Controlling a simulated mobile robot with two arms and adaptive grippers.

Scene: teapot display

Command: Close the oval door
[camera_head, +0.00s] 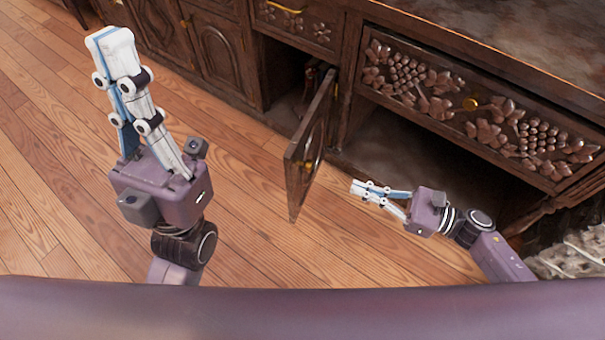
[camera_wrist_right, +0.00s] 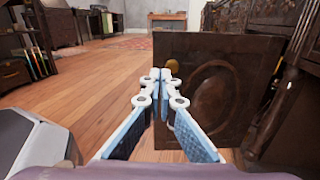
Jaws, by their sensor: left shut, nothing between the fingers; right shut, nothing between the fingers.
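The oval door (camera_head: 311,140) is a dark wooden cabinet door that stands wide open, sticking out from the cabinet front into the room. In the right wrist view its face with a carved oval (camera_wrist_right: 222,95) and a round brass knob (camera_wrist_right: 173,67) fills the right half. My right gripper (camera_head: 354,188) is shut and empty, to the right of the door and apart from it in the head view. In the right wrist view its fingertips (camera_wrist_right: 160,74) show in front of the door's left part, near the knob. My left gripper (camera_head: 108,36) is shut and empty, left of the door over the floor.
The dark cabinet has an open compartment (camera_head: 289,85) behind the door and a carved drawer (camera_head: 450,105) with a brass knob at right. Closed carved doors (camera_head: 218,50) stand further left. The wooden floor (camera_head: 60,150) is clear. A patterned rug (camera_head: 575,258) lies at lower right.

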